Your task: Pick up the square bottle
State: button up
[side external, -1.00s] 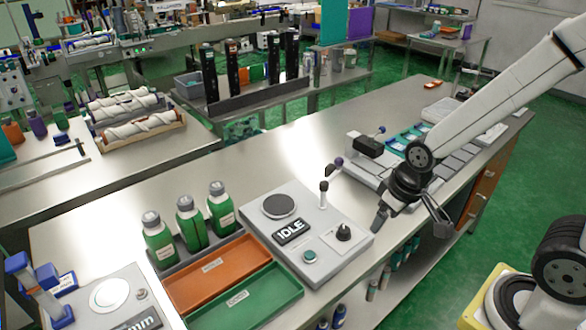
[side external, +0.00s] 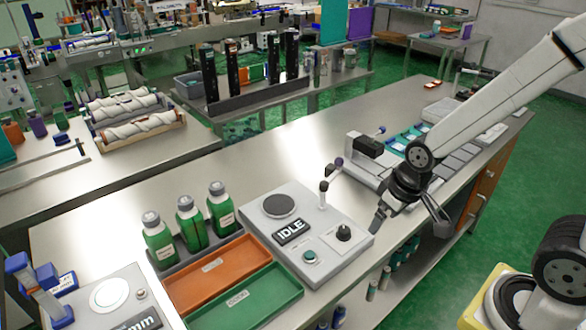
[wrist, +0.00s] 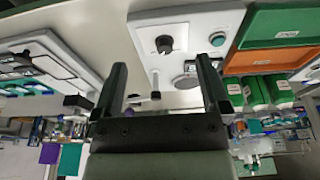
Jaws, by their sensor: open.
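Three green bottles with grey caps stand upright in a row behind the trays: a left bottle (side external: 159,245), a middle bottle (side external: 191,224) and a right bottle (side external: 221,210). The middle one looks the most flat-sided, but I cannot tell for certain which is square. My gripper (side external: 410,221) is open and empty, to the right of the grey IDLE device and well away from the bottles. Its two fingers show spread apart in the wrist view (wrist: 161,66).
An orange tray (side external: 205,283) and a green tray (side external: 245,299) lie in front of the bottles. The IDLE device (side external: 325,262), with an upright lever, stands between the trays and my gripper. A blue-handled device (side external: 45,300) is at the left. Bare steel table lies behind the bottles.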

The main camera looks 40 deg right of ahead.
jog(key=n+t+y, duration=0.8)
jog(key=y, duration=0.1)
send_near(224, 190)
jog(key=x, duration=0.4)
jog(key=shift+a+r, duration=0.15)
jog(key=shift+a, duration=0.1)
jog(key=shift+w, duration=0.15)
jog(key=shift+x, duration=1.2)
jog(key=shift+w, duration=0.1)
